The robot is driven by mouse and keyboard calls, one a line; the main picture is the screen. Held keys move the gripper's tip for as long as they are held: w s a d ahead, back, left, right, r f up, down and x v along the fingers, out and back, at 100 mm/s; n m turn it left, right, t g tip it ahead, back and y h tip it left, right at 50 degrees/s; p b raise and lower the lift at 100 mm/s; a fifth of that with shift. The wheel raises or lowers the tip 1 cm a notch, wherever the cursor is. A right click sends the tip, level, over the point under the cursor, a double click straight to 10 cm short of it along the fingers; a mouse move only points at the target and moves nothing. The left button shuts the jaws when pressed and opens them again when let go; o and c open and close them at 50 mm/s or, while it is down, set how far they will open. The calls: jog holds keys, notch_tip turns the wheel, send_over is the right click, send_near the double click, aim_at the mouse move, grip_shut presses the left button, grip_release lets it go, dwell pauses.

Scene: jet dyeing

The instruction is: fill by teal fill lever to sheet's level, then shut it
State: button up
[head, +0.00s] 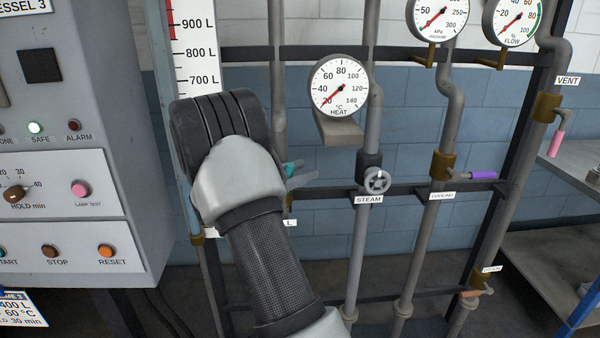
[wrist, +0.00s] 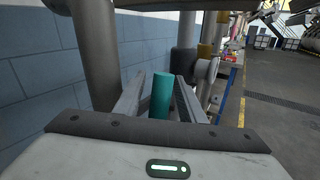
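The teal fill lever (head: 291,168) shows only in part in the head view, behind my gripper (head: 300,177). In the wrist view the teal handle (wrist: 161,95) stands between my two open fingers, with a gap visible at its left side; contact on the right cannot be told. The level gauge (head: 196,52) reads 900, 800 and 700 L on its visible part; my arm hides the lower scale, and I cannot see the liquid level. The sheet (head: 22,312) at the lower left is cut off and shows 400 L, 60 °C and hold 30 min.
The steam valve (head: 376,182), the purple cooling lever (head: 470,176) and the pink vent lever (head: 557,143) are on pipes to the right. A heat dial (head: 339,87) hangs above. The control panel (head: 65,210) with a lit SAFE lamp stands at left.

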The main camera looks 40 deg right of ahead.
grip_shut()
jog(key=shift+d, duration=0.1)
jog(key=s+d+f+m+t+y+p, duration=0.1)
jog(key=s+d+f+m+y, duration=0.1)
jog(key=f+y, duration=0.4)
jog(key=shift+s+d+f+m+t+y+p, duration=0.15)
jog(key=shift+s+d+m+t+y+p, duration=0.15)
jog(key=shift+d+m+y, duration=0.6)
jog(key=shift+d, duration=0.1)
grip_release()
dwell(0.3)
